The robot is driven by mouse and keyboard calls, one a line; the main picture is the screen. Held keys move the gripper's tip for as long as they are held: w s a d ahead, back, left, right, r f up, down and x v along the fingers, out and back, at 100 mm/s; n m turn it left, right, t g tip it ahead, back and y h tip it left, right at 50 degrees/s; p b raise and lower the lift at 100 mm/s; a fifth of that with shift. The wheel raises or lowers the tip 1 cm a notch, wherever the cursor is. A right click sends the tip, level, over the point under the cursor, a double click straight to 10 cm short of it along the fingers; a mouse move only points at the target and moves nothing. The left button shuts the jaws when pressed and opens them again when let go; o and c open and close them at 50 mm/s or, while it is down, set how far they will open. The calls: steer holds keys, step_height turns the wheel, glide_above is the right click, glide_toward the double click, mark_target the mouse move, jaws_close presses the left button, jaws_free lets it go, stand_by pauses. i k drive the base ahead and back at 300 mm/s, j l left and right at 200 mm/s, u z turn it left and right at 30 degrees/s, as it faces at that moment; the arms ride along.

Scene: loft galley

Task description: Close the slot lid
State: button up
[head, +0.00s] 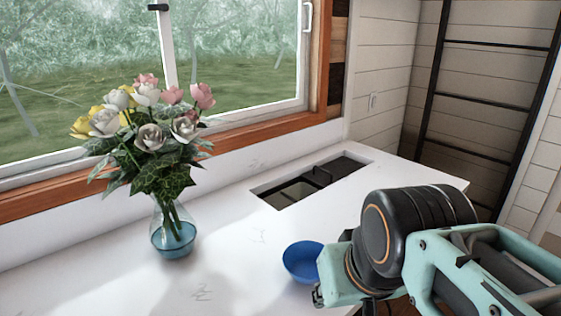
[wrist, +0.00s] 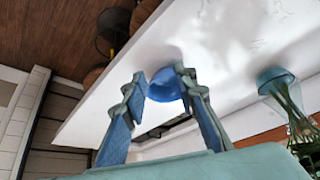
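The slot (head: 292,191) is a long rectangular opening in the white counter, near the window wall. A dark panel (head: 346,167), which looks like the slot lid, lies over its right part, with a small dark handle-like piece (head: 320,176) near the middle. The left part looks uncovered. In the wrist view a dark strip of the slot (wrist: 166,131) shows beyond the fingers, partly hidden. My gripper (wrist: 161,75) is open and empty, its fingers apart. In the head view it is low, right of the blue bowl and nearer than the slot, mostly hidden by my arm.
A blue bowl (head: 302,261) stands on the counter (head: 235,267) between my gripper and the slot; it appears between the fingers in the wrist view (wrist: 164,88). A glass vase (head: 172,238) of roses stands to the left. A dark ladder (head: 478,96) leans behind.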

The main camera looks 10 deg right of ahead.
mark_target(324, 175)
steer(key=i+l, duration=0.15)
steer(key=l, duration=0.2)
steer(key=i+l, duration=0.2)
steer(key=l, duration=0.15)
steer(key=i+l+u, duration=0.1)
steer(key=l, duration=0.25)
steer(key=i+l, duration=0.4)
steer(key=l, duration=0.35)
steer(key=i+l+u, duration=0.1)
steer(key=l, duration=0.25)
steer(key=i, duration=0.05)
